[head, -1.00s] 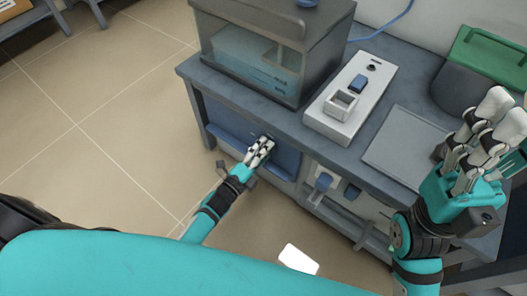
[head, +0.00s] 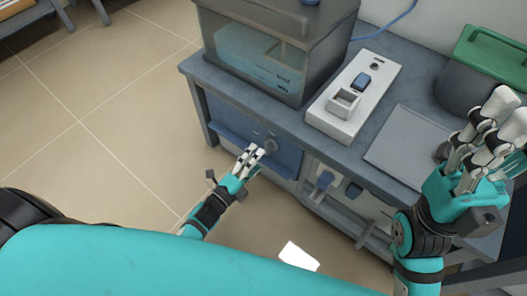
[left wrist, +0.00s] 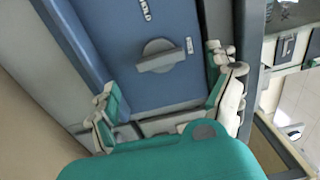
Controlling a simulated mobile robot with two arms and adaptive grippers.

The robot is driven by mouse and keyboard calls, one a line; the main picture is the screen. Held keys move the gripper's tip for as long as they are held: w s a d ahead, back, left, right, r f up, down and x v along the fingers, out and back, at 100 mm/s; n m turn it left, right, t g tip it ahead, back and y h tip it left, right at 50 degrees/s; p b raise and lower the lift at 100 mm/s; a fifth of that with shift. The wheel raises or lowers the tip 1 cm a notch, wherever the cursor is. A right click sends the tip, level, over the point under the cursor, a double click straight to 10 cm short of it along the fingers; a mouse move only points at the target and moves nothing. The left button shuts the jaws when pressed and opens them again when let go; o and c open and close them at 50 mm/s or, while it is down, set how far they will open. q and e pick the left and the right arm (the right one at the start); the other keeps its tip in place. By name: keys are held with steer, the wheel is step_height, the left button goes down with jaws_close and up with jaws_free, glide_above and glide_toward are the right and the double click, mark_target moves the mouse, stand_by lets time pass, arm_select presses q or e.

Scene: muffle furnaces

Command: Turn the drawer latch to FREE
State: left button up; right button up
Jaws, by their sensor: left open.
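The drawer latch (head: 270,145) is a round grey knob with a raised bar, on the blue drawer front (head: 231,127) under the bench top. In the left wrist view the latch (left wrist: 160,55) shows whole, its bar roughly level and slightly tilted. Small white labels sit above it and to its right, too small to read surely. My left gripper (head: 251,153) is open and empty, just lower left of the latch and apart from it. In the left wrist view its fingers (left wrist: 164,82) stand wide on both sides. My right gripper (head: 505,110) is raised at the right, empty, fingers apart.
On the bench stand a glass-fronted box (head: 262,55), a white switch panel (head: 345,110) with a blue rocker, a grey plate (head: 405,142) and a dark container with a green lid (head: 490,55). Open floor lies at left.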

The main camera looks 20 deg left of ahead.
arm_select(q)
steer(key=v, duration=0.7)
steer(key=shift+s, duration=0.1)
stand_by(0.5)
